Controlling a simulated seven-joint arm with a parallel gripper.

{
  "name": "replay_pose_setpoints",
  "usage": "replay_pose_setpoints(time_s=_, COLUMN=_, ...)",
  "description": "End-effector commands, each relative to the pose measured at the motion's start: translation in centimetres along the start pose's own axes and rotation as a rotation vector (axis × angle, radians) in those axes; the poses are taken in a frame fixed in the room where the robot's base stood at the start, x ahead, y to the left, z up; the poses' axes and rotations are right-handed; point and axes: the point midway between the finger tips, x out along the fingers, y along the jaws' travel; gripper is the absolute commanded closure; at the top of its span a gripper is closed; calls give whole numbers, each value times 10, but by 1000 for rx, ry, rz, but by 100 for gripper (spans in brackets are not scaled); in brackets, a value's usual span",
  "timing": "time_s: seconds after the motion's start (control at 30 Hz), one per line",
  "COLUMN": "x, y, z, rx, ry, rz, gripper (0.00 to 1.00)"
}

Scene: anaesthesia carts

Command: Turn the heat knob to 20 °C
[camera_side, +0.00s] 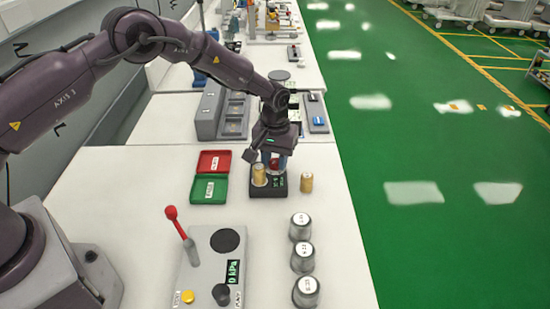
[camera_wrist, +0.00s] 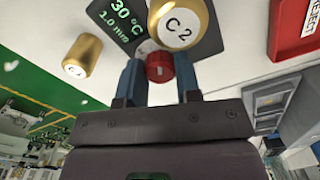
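The heat device (camera_side: 261,191) is a dark box on the white table. In the wrist view its display (camera_wrist: 127,22) reads 30 °C in green, with a smaller line below. Its red knob (camera_wrist: 159,68) sits between the two blue fingers of my gripper (camera_wrist: 159,72), which point down at it. In the side view the knob (camera_side: 274,164) is partly hidden by my gripper (camera_side: 275,163). A gold cylinder marked C2 (camera_wrist: 178,24) stands on the device, close beside one finger.
A second gold cylinder (camera_side: 306,182) stands on the table right of the device. Red (camera_side: 213,161) and green (camera_side: 208,190) trays lie to its left. Nearer are several metal weights (camera_side: 302,257) and a grey pressure unit (camera_side: 203,264) with a red lever. The table's right edge is close.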

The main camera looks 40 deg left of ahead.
Motion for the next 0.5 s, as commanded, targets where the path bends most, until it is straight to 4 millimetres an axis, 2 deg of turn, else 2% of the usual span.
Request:
replay_pose_setpoints(time_s=0.27, x=0, y=0, z=0, rx=15, ry=-1, rz=0, gripper=92)
replay_pose_setpoints(time_s=0.5, x=0, y=0, z=0, rx=113, ry=-1, rz=-1, gripper=92)
